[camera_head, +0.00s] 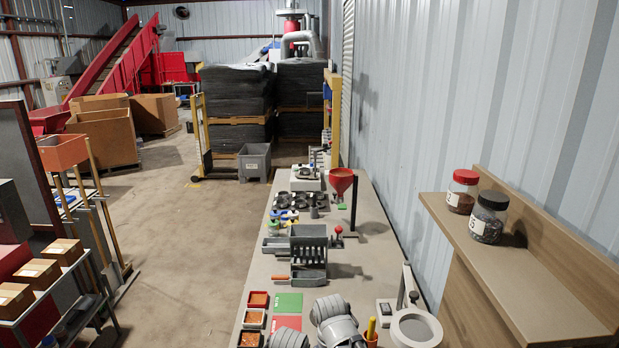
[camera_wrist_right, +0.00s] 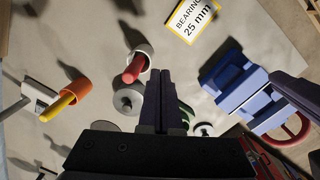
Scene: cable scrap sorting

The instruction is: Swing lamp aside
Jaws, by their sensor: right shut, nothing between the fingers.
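The lamp (camera_head: 415,326) stands at the near right of the long bench in the head view. It has a round head with a pale rim and a grey face, and a light jointed arm (camera_head: 406,285) behind it. I cannot pick the lamp out with certainty in the right wrist view. My right gripper (camera_wrist_right: 158,74) shows there with its dark fingers together and empty, above a grey surface. I cannot make out the right gripper in the head view. My left gripper is not in view.
An orange cup with a yellow tool (camera_wrist_right: 68,99), a white cup with a red handle (camera_wrist_right: 136,66), and a blue vise (camera_wrist_right: 237,82) surround the right gripper. A bearing sign (camera_wrist_right: 194,17) lies beyond. A shelf with two jars (camera_head: 488,218) stands right of the lamp.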

